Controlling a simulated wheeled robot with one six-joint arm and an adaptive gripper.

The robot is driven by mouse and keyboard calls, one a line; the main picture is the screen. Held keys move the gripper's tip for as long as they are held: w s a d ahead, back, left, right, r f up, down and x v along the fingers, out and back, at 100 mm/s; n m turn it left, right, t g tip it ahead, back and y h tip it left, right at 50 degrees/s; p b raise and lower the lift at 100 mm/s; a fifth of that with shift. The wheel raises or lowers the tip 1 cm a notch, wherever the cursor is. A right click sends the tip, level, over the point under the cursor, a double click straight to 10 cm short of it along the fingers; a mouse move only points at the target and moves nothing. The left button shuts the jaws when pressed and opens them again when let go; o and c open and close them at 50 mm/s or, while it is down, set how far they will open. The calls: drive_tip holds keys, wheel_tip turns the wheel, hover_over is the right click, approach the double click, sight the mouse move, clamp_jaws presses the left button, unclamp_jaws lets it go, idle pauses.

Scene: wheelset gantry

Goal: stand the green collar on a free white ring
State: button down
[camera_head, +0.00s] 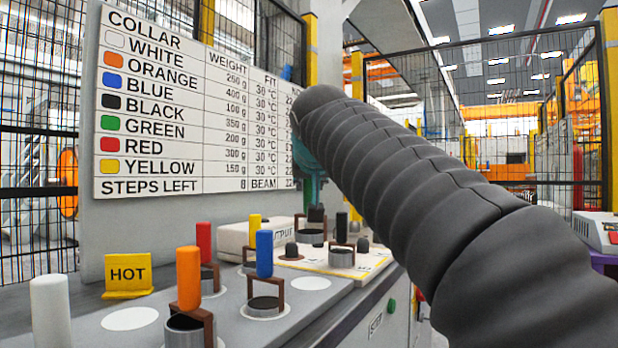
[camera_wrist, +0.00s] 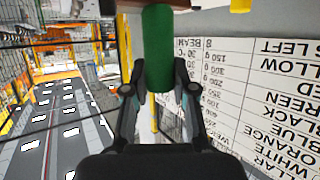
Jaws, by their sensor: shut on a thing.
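My gripper (camera_wrist: 160,92) is shut on the green upright grip of the green collar (camera_wrist: 158,48); its two fingers press the grip from both sides. A brown bracket (camera_wrist: 152,3) shows at the top edge of the wrist view; the rest of the collar is cut off. In the head view my grey arm hides the green collar and nearly all of my gripper. One free white ring (camera_head: 130,318) lies flat at the front left of the grey bench. Another free white ring (camera_head: 310,283) lies right of the blue collar (camera_head: 264,254).
The orange collar (camera_head: 189,278), red collar (camera_head: 204,242) and yellow grip (camera_head: 254,224) stand close together. A white grip (camera_head: 50,312) rises at front left. A yellow HOT sign (camera_head: 128,275) stands before the chart board (camera_head: 185,190). Black-gripped pieces (camera_head: 341,228) stand behind.

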drive_tip(key=shift+w+d+f, duration=0.15)
drive_tip(key=shift+w+f, duration=0.05)
drive_tip(key=shift+f, duration=0.9)
drive_tip(key=shift+f+b, duration=1.5)
drive_tip(key=shift+f, duration=0.45)
drive_tip(key=shift+f+b, duration=0.8)
drive_tip(key=shift+f, duration=0.15)
drive_tip(key=c, duration=0.9)
unclamp_jaws()
drive_tip(key=shift+o, duration=0.2)
